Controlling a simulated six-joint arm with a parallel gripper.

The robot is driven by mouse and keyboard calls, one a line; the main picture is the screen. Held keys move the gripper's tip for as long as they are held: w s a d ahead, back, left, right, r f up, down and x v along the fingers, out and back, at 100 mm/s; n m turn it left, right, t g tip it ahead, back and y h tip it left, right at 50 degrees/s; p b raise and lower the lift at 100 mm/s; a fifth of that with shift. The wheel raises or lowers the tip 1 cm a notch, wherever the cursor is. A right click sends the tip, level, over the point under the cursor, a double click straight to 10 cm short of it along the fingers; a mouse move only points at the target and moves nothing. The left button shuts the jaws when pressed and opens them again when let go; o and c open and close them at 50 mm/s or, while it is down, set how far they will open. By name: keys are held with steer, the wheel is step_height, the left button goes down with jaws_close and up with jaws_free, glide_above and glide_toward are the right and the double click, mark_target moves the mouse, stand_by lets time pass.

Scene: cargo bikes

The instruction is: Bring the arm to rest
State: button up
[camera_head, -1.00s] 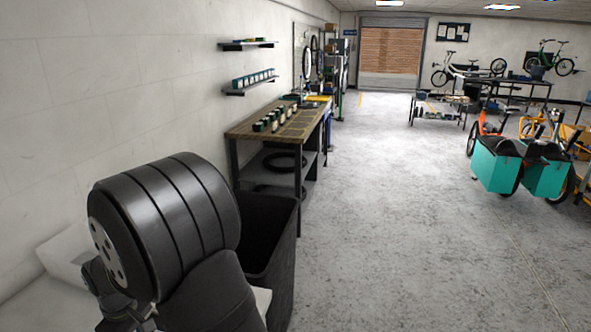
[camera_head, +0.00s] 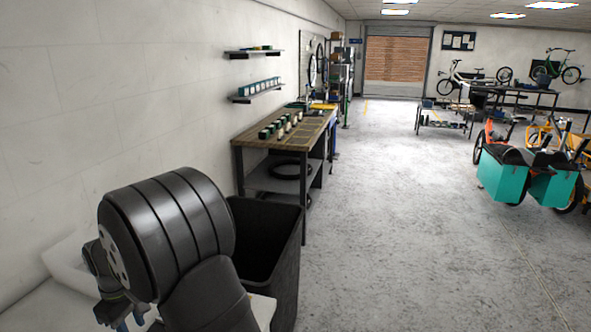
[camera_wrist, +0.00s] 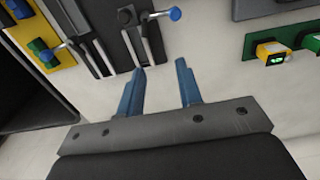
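My arm fills the lower left of the head view, folded, with its thick black joint in front. My gripper (camera_head: 133,324) shows only in part at the bottom edge there, as bluish tips below the wrist. In the wrist view my gripper (camera_wrist: 160,88) has two blue fingers standing apart with nothing between them. Pale surface shows in the gap, and the fingers seem to hold nothing.
The wrist view shows a yellow tray (camera_wrist: 62,56), dark tool holders (camera_wrist: 122,42) and a green tray (camera_wrist: 255,40) with a yellow device. A black bin (camera_head: 283,262) and a workbench (camera_head: 262,141) stand beyond my arm. Open floor (camera_head: 400,230) lies right, before teal cargo bikes (camera_head: 503,178).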

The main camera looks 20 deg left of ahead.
step_height(320, 180, up, 7)
steer(key=w, duration=0.1)
steer(key=shift+w+d+r+g, duration=0.2)
steer(key=shift+w+d+g, duration=0.2)
steer(key=o, duration=0.3)
steer(key=shift+r, duration=0.2)
steer(key=o, duration=1.1)
steer(key=shift+h, duration=0.5)
steer(key=r, duration=0.2)
steer(key=s+r, duration=0.1)
steer(key=r, duration=0.1)
steer(key=s+r, duration=0.1)
steer(key=r, duration=0.2)
steer(key=shift+s+d, duration=0.25)
steer(key=shift+o, duration=0.4)
steer(key=shift+s+d+r, duration=0.2)
steer(key=shift+r, duration=0.15)
step_height(320, 180, down, 10)
steer(key=shift+d+r, duration=0.25)
steer(key=shift+d, duration=0.15)
steer(key=shift+s+r+t, duration=0.1)
steer(key=shift+t, duration=0.2)
step_height(320, 180, up, 10)
steer(key=shift+a, duration=0.45)
